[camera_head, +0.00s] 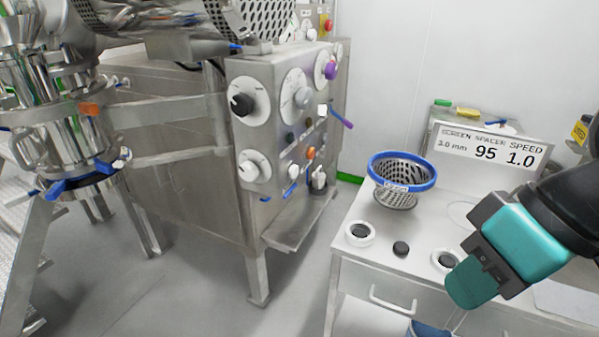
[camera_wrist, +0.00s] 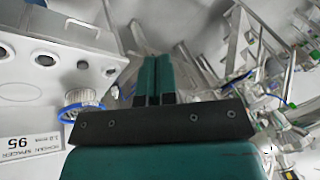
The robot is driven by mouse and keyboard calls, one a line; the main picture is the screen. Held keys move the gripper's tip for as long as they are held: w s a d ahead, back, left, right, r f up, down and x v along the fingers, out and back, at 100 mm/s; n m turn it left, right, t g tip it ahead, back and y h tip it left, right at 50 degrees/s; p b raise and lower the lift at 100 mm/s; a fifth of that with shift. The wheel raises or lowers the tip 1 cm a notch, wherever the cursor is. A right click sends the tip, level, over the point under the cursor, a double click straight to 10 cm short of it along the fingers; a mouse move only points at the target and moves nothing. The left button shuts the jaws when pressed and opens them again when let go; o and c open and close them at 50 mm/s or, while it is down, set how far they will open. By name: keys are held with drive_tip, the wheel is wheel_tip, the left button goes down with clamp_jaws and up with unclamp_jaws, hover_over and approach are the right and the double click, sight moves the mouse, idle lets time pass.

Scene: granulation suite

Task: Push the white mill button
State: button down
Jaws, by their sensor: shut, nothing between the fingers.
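The steel control panel (camera_head: 262,75) of the mill stands left of centre in the head view. Its face carries black and white knobs on round white plates and several small coloured buttons. A small white button (camera_head: 294,171) sits low on the panel, left of an orange one (camera_head: 311,153). My gripper (camera_head: 466,290) is at the right, over the white cabinet's front, well away from the panel. Its teal fingers are together and empty in the wrist view (camera_wrist: 153,75).
A white cabinet (camera_head: 385,262) stands right of the panel, bearing a blue-rimmed screen basket (camera_head: 402,172), round white and black parts, and a sign (camera_head: 490,150). Steel vessel legs (camera_head: 135,210) stand at the left. Open floor (camera_head: 190,290) lies before the mill.

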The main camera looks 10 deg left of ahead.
drive_tip(key=w+a+f+m+t+y+b, duration=0.2)
drive_tip(key=w+a+f+m+t+y, duration=0.15)
drive_tip(key=w+a+m, duration=0.45)
drive_tip(key=m+t+y+b, duration=0.2)
drive_tip(key=m+t+y, duration=0.1)
drive_tip(key=m+t, duration=0.6)
approach(294, 172)
drive_tip(key=d+m+g, duration=0.1)
drive_tip(key=d, duration=0.2)
drive_tip(key=w+d+m+t+h, duration=0.1)
drive_tip(key=m, duration=0.2)
drive_tip(key=w+d+f+m+t+h, duration=0.1)
drive_tip(key=m+t, duration=0.1)
drive_tip(key=m, duration=0.1)
drive_tip(key=w+d+f+m+t+h, duration=0.1)
drive_tip(key=w+m+t, duration=0.1)
drive_tip(key=m, duration=0.1)
drive_tip(key=shift+f+m+h, duration=0.1)
drive_tip(key=shift+m+h, duration=0.15)
drive_tip(key=shift+m, duration=0.15)
drive_tip(key=shift+a, duration=0.1)
drive_tip(key=w+a+p, duration=0.2)
drive_tip(key=a+p, duration=0.6)
drive_tip(key=p, duration=0.8)
drive_tip(key=shift+w+p, duration=0.3)
drive_tip(key=shift+w, duration=0.1)
